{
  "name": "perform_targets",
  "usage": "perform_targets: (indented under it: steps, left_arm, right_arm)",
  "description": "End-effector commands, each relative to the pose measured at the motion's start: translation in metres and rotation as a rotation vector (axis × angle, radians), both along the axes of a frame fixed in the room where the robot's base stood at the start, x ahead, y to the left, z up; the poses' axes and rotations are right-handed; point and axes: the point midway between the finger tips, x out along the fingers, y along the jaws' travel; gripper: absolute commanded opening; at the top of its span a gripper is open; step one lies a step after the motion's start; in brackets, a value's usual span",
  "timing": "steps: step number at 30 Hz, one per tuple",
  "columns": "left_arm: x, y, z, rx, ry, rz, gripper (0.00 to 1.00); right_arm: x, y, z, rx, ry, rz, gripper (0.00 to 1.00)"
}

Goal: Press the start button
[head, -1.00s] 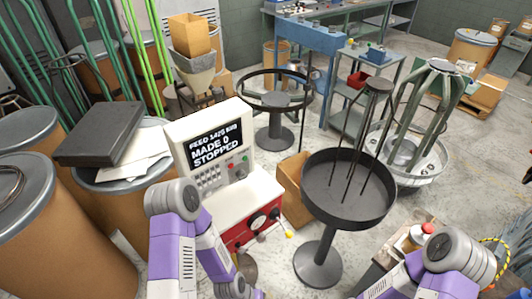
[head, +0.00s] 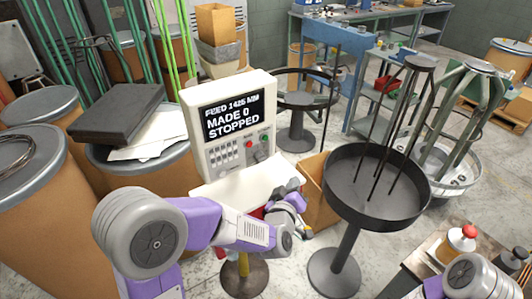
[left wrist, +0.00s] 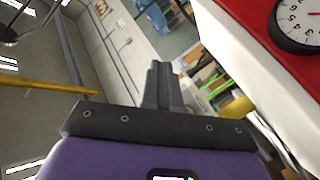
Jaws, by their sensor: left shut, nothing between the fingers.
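The coiler's control panel (head: 228,122) stands upright in the middle of the head view. Its screen (head: 232,117) reads FEED 1425 MM, MADE 0, STOPPED. A red button (head: 249,144) and a small green button (head: 265,138) sit below the screen; their labels are too small to read. My left gripper (head: 294,186) is in front of the machine's right end, below and apart from the buttons. Its fingers (left wrist: 160,85) are shut and empty in the left wrist view. Only part of my right arm shows at the lower right; its gripper is out of view.
A round black tray stand (head: 376,190) is just right of my left gripper. A cardboard box (head: 318,192) stands between. Drums (head: 40,195) fill the left. In the left wrist view, a white dial (left wrist: 300,22) on a red face is close at the upper right.

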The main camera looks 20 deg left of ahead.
Motion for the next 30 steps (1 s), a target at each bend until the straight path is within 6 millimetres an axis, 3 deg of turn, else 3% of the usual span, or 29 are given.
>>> perform_targets:
  steps: [1, 3, 6, 9, 22, 30]
  left_arm:
    - [-0.002, 0.000, 0.019, -0.033, -0.078, 0.024, 0.00]
    - [-0.006, 0.002, 0.044, -0.074, -0.154, 0.055, 0.00]
    - [-0.011, 0.006, 0.067, -0.114, -0.222, 0.086, 0.00]
    - [-0.013, 0.008, 0.077, -0.132, -0.249, 0.099, 0.00]
    - [-0.010, 0.011, 0.078, -0.131, -0.251, 0.102, 0.00]
    - [0.009, 0.037, 0.078, -0.130, -0.250, 0.104, 0.00]
  right_arm:
    - [0.000, 0.000, -0.013, 0.000, 0.000, 0.000, 0.50]
    - [0.000, 0.000, -0.019, 0.000, 0.000, 0.000, 0.50]
    - [0.000, 0.000, -0.024, 0.000, 0.000, 0.000, 0.50]
    - [0.000, 0.000, -0.025, 0.000, 0.000, 0.000, 0.50]
    - [0.000, 0.000, -0.024, 0.000, -0.001, 0.000, 0.50]
    - [0.000, 0.000, -0.023, 0.000, -0.001, 0.000, 0.50]
